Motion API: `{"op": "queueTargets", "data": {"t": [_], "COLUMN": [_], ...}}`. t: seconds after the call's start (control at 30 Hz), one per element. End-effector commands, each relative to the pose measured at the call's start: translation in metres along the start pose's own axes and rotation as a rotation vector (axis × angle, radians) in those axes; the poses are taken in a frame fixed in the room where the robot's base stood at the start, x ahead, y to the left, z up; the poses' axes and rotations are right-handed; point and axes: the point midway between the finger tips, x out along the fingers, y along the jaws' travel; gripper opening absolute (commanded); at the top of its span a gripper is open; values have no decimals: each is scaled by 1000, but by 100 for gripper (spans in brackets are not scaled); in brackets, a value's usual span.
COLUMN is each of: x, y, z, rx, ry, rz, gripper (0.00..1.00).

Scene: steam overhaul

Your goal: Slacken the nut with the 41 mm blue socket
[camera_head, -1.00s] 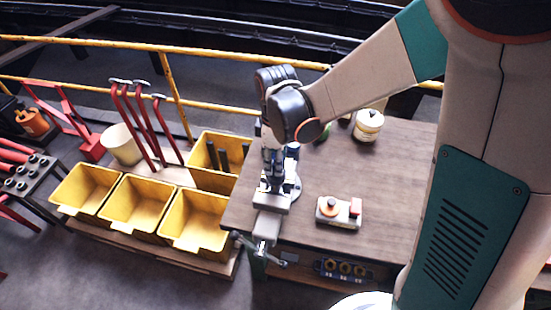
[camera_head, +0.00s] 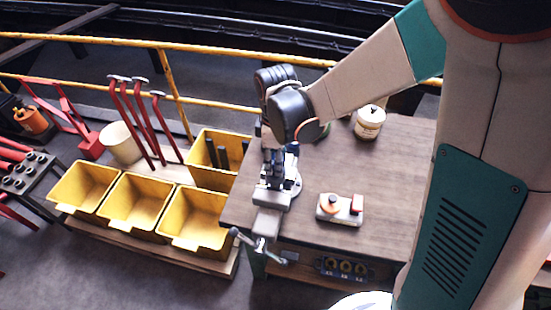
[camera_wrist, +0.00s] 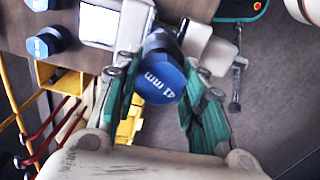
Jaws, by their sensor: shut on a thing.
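The blue socket marked 41 mm (camera_wrist: 163,82) is between the green-padded fingers of my gripper (camera_wrist: 160,98) in the wrist view, with its blue end face toward the camera. My gripper is shut on it. In the head view my gripper (camera_head: 273,168) points down over the grey vice (camera_head: 268,222) at the left edge of the bench. The vice also shows behind the socket in the wrist view (camera_wrist: 205,45). The nut is hidden from both views, so I cannot tell whether the socket is around it.
Two other blue-ended sockets (camera_wrist: 42,46) stand at the upper left of the wrist view. A control box with an orange knob (camera_head: 340,209) and a white pot (camera_head: 369,122) stand on the wooden bench (camera_head: 395,165). Yellow bins (camera_head: 133,205) stand left. The bench middle is clear.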

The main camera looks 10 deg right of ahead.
Motion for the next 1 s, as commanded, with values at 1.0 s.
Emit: {"op": "queueTargets", "data": {"t": [1.0], "x": [7], "y": [0], "z": [0], "rx": [-66], "ry": [0], "rz": [0], "gripper": [0]}}
